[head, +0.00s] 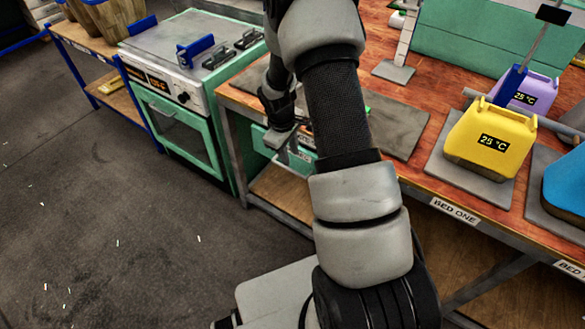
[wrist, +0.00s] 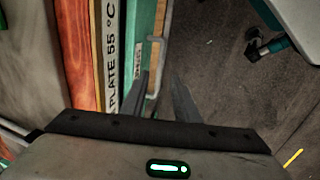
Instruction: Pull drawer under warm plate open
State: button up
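The green drawer (head: 262,141) sits under the bench edge, partly hidden by my gripper in the head view. In the wrist view its green front (wrist: 137,42) carries a small label and a grey bar handle (wrist: 163,30). It looks shut. The warm plate appears to be the grey slab (head: 398,132) on the bench; a "PLATE 55 °C" label (wrist: 112,55) runs along the bench edge. My gripper (head: 298,152) points down at the drawer front. In the wrist view its two fingers (wrist: 163,88) are apart, with the handle's near end close to the gap; contact cannot be told.
A green oven (head: 185,130) stands left of the bench. A wheeled base shows top right in the wrist view.

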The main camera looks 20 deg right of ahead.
aim_at(293, 171)
jog(key=f, duration=0.2)
jog(key=d+f, duration=0.1)
jog(key=f, duration=0.2)
jog(key=w+f+b, duration=0.1)
jog(key=f, duration=0.2)
jog(key=shift+d+f, duration=0.2)
grip_shut()
